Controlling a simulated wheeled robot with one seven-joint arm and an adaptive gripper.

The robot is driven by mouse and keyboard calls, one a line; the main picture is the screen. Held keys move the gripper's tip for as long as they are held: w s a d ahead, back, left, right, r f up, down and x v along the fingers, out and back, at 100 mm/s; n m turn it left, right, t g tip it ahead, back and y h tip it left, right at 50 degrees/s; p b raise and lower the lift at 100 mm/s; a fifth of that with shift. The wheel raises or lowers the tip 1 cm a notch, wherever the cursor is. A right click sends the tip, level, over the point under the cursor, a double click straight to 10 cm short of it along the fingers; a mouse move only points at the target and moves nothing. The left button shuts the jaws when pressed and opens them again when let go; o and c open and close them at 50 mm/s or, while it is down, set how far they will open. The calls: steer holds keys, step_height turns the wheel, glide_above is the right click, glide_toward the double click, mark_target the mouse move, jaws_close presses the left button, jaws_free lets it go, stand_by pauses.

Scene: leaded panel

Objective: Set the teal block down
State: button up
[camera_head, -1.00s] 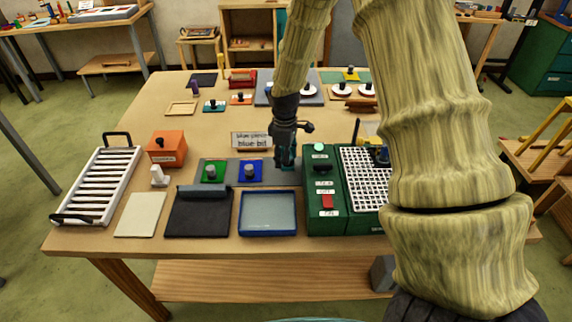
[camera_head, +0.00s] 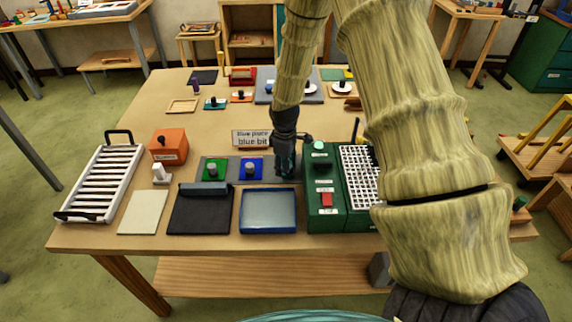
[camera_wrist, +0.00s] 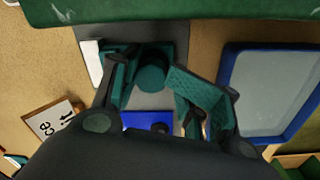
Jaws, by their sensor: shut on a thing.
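My gripper (camera_head: 285,168) points down over the right part of the grey strip (camera_head: 225,169). In the wrist view my gripper (camera_wrist: 158,82) has its fingers around the round knob of the teal block (camera_wrist: 152,76). The block is low over the bare grey part of the strip; I cannot tell whether it touches. In the head view my gripper mostly hides it. A blue block (camera_head: 251,169) with a dark knob sits just left of it, and a green block (camera_head: 212,170) farther left. The blue block also shows in the wrist view (camera_wrist: 140,120).
The green machine (camera_head: 322,214) stands close on the right. A blue-rimmed tray (camera_head: 268,231) lies in front, with a black pouch (camera_head: 202,212) beside it. A sign (camera_head: 252,138) reading "blue bit" stands behind. An orange box (camera_head: 168,147) and a white rack (camera_head: 98,182) are at left.

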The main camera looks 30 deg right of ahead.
steer(key=o, duration=1.3)
steer(key=shift+f, duration=0.1)
steer(key=shift+o, duration=0.2)
steer(key=shift+r, duration=0.2)
step_height(320, 180, up, 12)
steer(key=b, duration=0.4)
steer(key=shift+a+b, duration=0.2)
steer(key=shift+b, duration=0.1)
steer(key=shift+s, duration=0.1)
